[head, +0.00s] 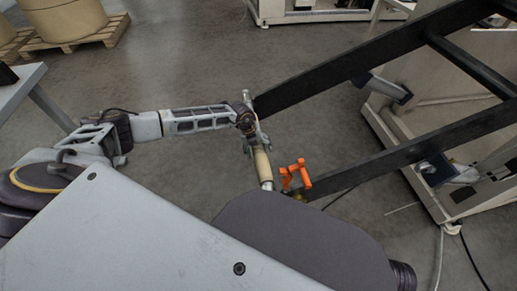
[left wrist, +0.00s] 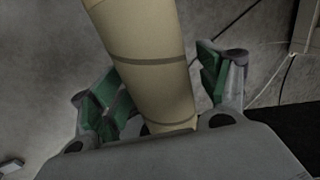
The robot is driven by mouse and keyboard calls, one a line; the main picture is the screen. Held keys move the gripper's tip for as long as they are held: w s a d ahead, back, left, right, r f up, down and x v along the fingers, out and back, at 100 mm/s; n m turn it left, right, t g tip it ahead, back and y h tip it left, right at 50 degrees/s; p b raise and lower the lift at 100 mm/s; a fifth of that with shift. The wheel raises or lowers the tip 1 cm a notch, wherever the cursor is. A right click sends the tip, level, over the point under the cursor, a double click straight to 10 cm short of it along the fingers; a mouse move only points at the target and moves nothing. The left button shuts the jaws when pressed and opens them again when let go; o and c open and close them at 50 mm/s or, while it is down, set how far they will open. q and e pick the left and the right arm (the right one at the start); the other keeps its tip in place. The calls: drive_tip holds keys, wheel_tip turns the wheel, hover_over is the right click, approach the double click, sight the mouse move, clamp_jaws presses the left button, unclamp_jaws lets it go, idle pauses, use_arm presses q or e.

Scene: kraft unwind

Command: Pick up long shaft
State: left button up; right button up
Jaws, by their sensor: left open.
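The long shaft (head: 263,165) has a tan cylindrical middle and metallic ends. In the head view it runs between the ends of two black beams, its near end beside an orange clamp (head: 296,175). My left gripper (head: 255,139) is at the shaft, over its upper part in the head view. In the left wrist view the tan shaft (left wrist: 145,50), with dark bands, lies between the green-padded fingers of my open left gripper (left wrist: 160,82). A gap shows beside the right finger; contact at the left finger is unclear. My right gripper is not in view.
The upper black beam (head: 340,72) and lower black beam (head: 410,152) extend right to a beige machine (head: 400,118). A grey table (head: 28,78) is at left, and a pallet (head: 75,38) with a large roll (head: 65,15) behind. Grey floor (head: 200,55) is open between.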

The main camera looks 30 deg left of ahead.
use_arm(q)
drive_tip(key=c, duration=1.4)
drive_tip(key=shift+w+r, duration=0.1)
drive_tip(key=shift+w, duration=0.05)
drive_tip(key=shift+c, duration=0.7)
drive_tip(key=shift+r, duration=0.1)
